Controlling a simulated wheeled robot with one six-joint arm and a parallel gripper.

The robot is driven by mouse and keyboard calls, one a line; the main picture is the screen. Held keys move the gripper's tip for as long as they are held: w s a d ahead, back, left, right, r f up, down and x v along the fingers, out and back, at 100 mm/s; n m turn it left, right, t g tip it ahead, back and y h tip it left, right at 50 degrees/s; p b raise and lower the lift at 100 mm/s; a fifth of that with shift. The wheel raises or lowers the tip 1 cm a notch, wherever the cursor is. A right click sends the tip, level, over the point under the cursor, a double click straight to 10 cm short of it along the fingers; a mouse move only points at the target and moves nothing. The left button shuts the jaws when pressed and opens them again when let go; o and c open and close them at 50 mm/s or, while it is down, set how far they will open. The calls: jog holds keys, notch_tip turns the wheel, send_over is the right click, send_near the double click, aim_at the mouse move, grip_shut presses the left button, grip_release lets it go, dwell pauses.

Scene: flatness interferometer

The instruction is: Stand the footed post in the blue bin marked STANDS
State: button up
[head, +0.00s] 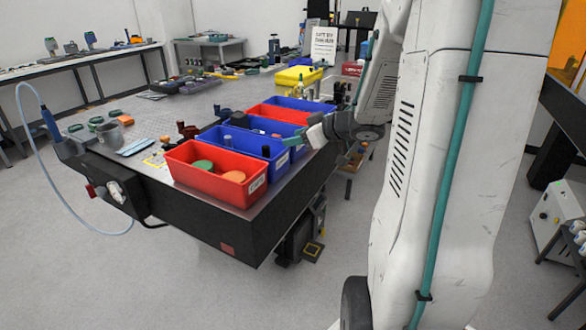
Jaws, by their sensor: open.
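Several red and blue bins stand in a row along the right side of the dark-edged table. The nearer blue bin (238,140) is just behind the front red bin, and another blue bin (262,124) is behind it. The bins' small labels are too small to read, so I cannot tell which says STANDS. Small dark upright pieces (266,151) show in the nearer blue bin. I cannot tell which piece is the footed post. My gripper (298,140), with pale and teal parts, is open at the right end of the bins. Its fingertips are small and partly unclear.
The front red bin (207,186) holds green and orange round pieces. Dark red-brown pieces (187,130) stand left of the bins. A yellow bin (298,76) is at the back. Floor in front is clear.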

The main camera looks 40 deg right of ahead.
notch_tip(320, 180, up, 8)
jog(key=s+a+m+g+h, duration=0.2)
jog(key=a+m+h, duration=0.15)
jog(key=h, duration=0.45)
jog(key=s+a+f+g+y, duration=0.1)
jog(key=s+a+g, duration=0.3)
jog(key=s+a, duration=0.6)
jog(key=s+a+f+g+y, duration=0.2)
jog(key=s+a+g, duration=0.3)
jog(key=s+a, duration=0.4)
jog(key=s+y, duration=0.1)
jog(key=s, duration=0.4)
jog(key=shift+a+f+y, duration=0.15)
jog(key=shift+a+y, duration=0.25)
